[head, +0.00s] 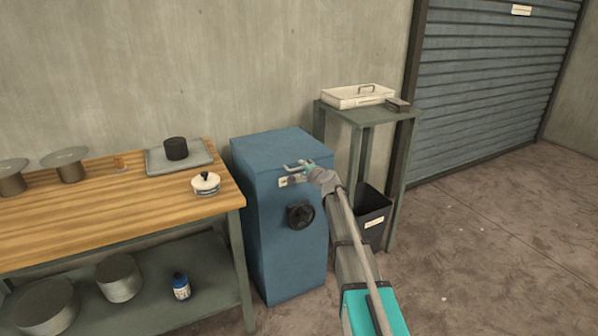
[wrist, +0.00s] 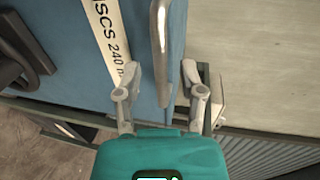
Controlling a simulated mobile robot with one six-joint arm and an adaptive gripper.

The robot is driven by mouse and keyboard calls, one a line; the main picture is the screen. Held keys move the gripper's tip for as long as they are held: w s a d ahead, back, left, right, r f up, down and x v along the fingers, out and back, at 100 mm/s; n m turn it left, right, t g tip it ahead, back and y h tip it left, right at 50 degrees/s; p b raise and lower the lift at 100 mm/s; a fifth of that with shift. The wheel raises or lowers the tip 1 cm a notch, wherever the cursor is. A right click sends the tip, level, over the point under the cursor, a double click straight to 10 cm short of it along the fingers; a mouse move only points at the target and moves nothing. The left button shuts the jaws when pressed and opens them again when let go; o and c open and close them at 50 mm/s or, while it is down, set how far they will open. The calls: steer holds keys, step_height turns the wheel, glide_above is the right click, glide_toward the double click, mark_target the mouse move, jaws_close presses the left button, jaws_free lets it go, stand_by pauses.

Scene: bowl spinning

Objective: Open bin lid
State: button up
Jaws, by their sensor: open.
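The blue bin (head: 262,230) stands on the floor between the workbench and a side stand, with its lid (head: 272,146) down flat on top. A pale label on its front shows in the wrist view (wrist: 108,42), with part of the text readable as "ISCS 240". Beside the label is a metal bar handle (wrist: 161,50). My gripper (head: 303,169) is at the upper front of the bin. In the wrist view its open fingers (wrist: 161,93) are on either side of the handle's near end, with gaps showing. I cannot tell how deep the handle sits between them.
A black knob (head: 300,215) sticks out of the bin's front. The wooden workbench (head: 110,205) is close on the left. The grey stand (head: 350,115) bears a pale tray (head: 357,97), with a dark open container (head: 374,208) below. Floor at right is clear.

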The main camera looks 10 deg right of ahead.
steer(key=shift+w+a+f, duration=0.1)
steer(key=shift+w+a, duration=0.1)
steer(key=shift+w, duration=0.3)
jaws_close()
